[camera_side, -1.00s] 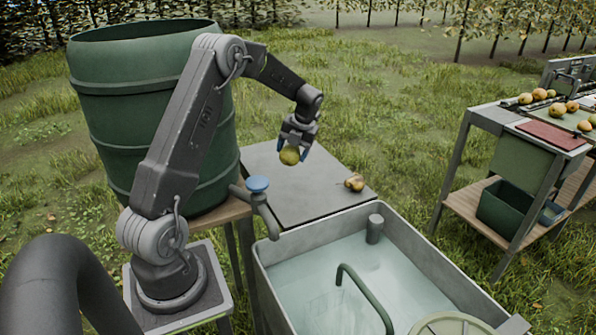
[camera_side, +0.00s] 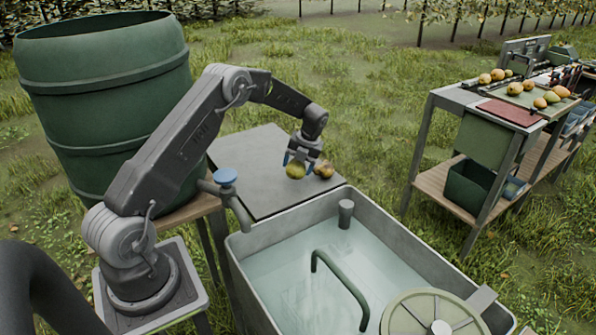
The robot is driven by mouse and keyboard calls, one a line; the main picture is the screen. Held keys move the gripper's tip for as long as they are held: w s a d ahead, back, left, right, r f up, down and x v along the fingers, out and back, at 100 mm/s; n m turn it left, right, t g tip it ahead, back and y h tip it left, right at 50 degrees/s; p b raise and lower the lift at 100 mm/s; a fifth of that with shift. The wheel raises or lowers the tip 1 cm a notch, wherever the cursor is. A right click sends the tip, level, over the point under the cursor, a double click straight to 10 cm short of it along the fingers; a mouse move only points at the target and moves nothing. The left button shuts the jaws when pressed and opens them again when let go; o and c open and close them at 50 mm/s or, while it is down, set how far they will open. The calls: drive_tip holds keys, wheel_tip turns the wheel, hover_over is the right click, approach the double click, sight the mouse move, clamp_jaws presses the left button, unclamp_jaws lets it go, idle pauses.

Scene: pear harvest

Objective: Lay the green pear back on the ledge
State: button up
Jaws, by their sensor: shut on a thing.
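My gripper (camera_side: 299,158) is shut on a green pear (camera_side: 295,170). It holds the pear low over the flat grey ledge (camera_side: 246,169), near the ledge's right side. I cannot tell whether the pear touches the surface. A yellow-brown pear (camera_side: 324,169) lies on the ledge just right of the held one. The two look very close in this view, and I cannot tell if they touch.
A water-filled trough (camera_side: 300,258) with a green bent pipe (camera_side: 340,288) stands in front of the ledge. A blue-topped tap (camera_side: 225,177) rises at the ledge's left front. A green barrel (camera_side: 105,110) stands at left. A sorting bench (camera_side: 455,98) with several fruits is at right. The ledge's left part is bare.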

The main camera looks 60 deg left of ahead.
drive_tip(key=shift+f, duration=1.15)
drive_tip(key=shift+f, duration=0.15)
drive_tip(key=o, duration=1.1)
